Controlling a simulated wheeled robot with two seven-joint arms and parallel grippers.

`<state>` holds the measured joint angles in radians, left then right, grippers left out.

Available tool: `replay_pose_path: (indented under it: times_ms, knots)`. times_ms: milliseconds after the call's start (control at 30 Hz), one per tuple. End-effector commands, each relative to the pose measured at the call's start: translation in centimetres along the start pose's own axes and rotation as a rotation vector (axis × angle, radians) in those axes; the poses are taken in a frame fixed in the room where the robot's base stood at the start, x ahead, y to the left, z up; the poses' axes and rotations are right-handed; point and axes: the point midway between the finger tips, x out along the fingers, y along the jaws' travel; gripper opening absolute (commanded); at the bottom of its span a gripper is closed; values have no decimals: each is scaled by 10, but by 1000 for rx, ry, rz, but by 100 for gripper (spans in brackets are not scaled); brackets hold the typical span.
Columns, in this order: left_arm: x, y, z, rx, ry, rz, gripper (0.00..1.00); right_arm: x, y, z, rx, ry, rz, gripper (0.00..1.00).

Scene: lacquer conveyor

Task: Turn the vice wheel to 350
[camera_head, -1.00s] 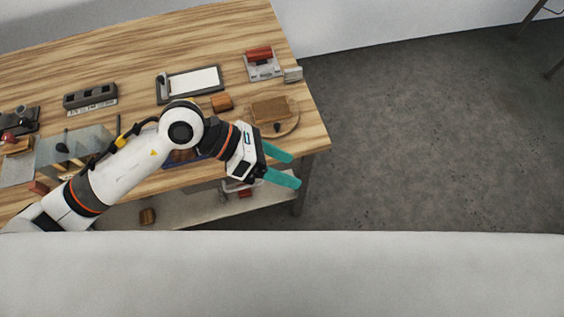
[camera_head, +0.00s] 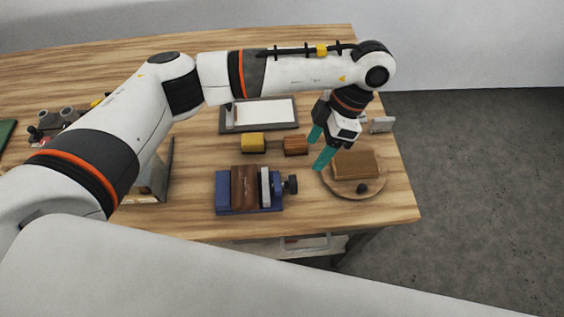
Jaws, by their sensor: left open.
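A blue vice (camera_head: 222,194) stands near the table's front edge, with a brown wooden block (camera_head: 244,186) between its jaws. The dark vice wheel (camera_head: 291,185) sticks out on the vice's right side; no reading on it can be made out. My left gripper (camera_head: 318,150) has teal fingers, open and empty. It points down, above and to the right of the wheel, apart from it, beside the round wooden board. My right gripper is not in view.
A round wooden board (camera_head: 369,191) carries a brown block (camera_head: 354,165) and a small dark knob (camera_head: 362,188). Yellow (camera_head: 253,143) and brown (camera_head: 296,145) blocks sit behind the vice. A framed white panel (camera_head: 265,112) lies farther back. The table (camera_head: 330,213) ends at the right.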

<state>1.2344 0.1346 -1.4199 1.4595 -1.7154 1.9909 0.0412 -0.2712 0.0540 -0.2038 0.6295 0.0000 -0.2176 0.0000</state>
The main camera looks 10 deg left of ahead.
Motion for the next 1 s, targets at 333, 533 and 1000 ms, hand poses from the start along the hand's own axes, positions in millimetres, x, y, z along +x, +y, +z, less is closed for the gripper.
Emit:
replay_pose_path:
  times_ms: [333, 533, 1000]
  knots:
    - [36, -3, 5, -12, -32, -10, 63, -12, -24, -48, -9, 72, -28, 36]
    - [76, -4, 6, -13, -31, -10, 63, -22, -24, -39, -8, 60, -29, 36]
    - [117, -5, 6, -11, -27, -14, 63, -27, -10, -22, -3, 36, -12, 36]
